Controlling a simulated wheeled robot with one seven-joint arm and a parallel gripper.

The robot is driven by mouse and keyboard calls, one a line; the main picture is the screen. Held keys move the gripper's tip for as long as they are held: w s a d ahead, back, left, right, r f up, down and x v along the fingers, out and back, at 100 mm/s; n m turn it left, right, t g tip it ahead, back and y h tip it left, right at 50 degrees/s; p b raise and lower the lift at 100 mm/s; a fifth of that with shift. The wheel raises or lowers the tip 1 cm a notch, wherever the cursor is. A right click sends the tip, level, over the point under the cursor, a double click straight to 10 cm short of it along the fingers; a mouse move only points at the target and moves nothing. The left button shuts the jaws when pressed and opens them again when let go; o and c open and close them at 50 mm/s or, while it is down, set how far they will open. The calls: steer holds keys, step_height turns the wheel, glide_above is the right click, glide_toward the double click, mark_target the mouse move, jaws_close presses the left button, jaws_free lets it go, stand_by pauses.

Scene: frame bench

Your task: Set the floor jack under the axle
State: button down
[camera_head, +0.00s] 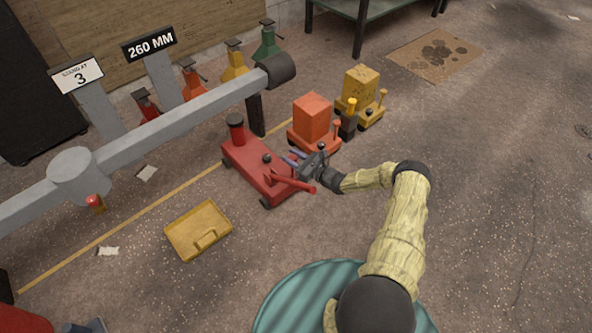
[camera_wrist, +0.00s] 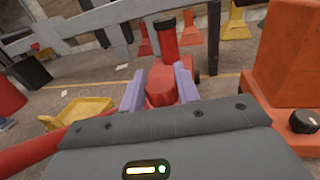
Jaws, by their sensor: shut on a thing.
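The red floor jack (camera_head: 258,172) stands on the floor, its upright saddle post (camera_head: 236,130) at the far end, near the grey axle beam (camera_head: 180,125). In the head view the post appears just on the near side of the beam; the exact gap is hard to tell. My gripper (camera_head: 298,160) is at the jack's near end, beside its red handle (camera_head: 290,183). In the wrist view my gripper's two pale fingers (camera_wrist: 159,90) are shut on the red jack (camera_wrist: 161,76), with its post (camera_wrist: 165,42) upright beyond. The gripped part is partly hidden by the gripper body.
An orange block-shaped unit (camera_head: 312,118) and a yellow one (camera_head: 361,92) stand close right of the jack. A yellow tray (camera_head: 198,230) lies to the left. Coloured jack stands (camera_head: 234,62) line the back beside signs reading "260 MM" (camera_head: 150,44) and "STAND AT 3" (camera_head: 77,75).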

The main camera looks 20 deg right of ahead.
steer(key=w+d+b+x, duration=0.1)
steer(key=b+x, duration=0.2)
steer(key=x, duration=0.5)
steer(key=shift+w+b, duration=0.3)
steer(key=shift+w, duration=0.2)
steer(key=shift+r, duration=0.1)
steer(key=c, duration=1.1)
jaws_free()
steer(key=shift+o, duration=0.2)
steer(key=shift+s+d, duration=0.1)
steer(key=p+v, duration=0.8)
steer(key=v, duration=0.9)
steer(key=shift+s, duration=0.15)
